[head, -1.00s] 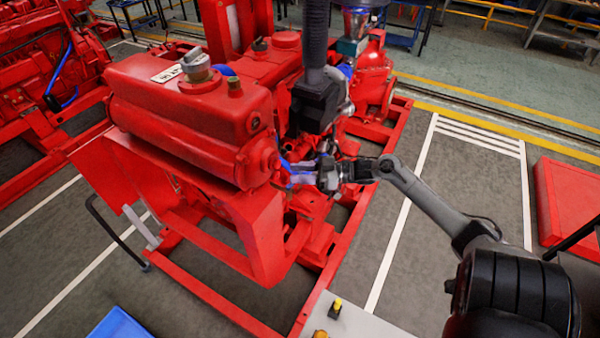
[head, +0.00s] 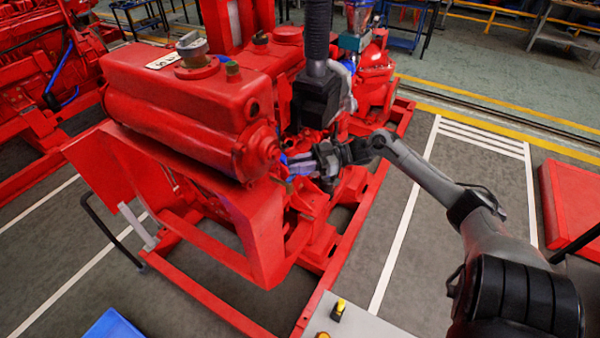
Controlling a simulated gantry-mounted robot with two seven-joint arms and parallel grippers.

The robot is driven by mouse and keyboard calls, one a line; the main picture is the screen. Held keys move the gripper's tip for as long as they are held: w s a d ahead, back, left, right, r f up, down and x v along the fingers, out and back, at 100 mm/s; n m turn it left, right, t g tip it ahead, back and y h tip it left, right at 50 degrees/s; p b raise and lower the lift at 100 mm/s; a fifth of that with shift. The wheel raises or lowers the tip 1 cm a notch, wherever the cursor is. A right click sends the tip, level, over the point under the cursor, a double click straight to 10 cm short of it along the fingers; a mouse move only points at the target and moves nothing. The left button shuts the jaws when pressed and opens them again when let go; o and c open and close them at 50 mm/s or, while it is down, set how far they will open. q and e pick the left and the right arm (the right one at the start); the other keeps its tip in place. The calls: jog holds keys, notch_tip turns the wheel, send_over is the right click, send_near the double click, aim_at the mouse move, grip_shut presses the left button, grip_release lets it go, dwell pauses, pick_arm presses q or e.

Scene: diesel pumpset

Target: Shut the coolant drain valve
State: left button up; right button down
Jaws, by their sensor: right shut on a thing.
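The red diesel pumpset engine (head: 190,130) fills the middle of the head view. My right gripper (head: 289,164) reaches in from the right, beside the round end of the red tank. It is shut on a small part at the engine's side, which I take for the coolant drain valve. Blue shows at the fingertips, and a small brassy bit shows just below them. The fingers and tank end hide most of the valve, so its handle angle cannot be read. My left gripper is not in view.
The red base frame (head: 215,302) runs below the engine, with a black bent bar at its left. A pale panel with a yellow-topped knob (head: 339,306) lies at the bottom. Open grey floor is at the right, before a red block (head: 572,203).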

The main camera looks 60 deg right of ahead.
dwell(0.3)
jog(key=c, duration=1.2)
grip_release()
jog(key=shift+o, duration=0.2)
jog(key=v, duration=1)
jog(key=shift+s+d+b, duration=0.15)
jog(key=shift+d+b, duration=0.15)
jog(key=shift+d, duration=0.1)
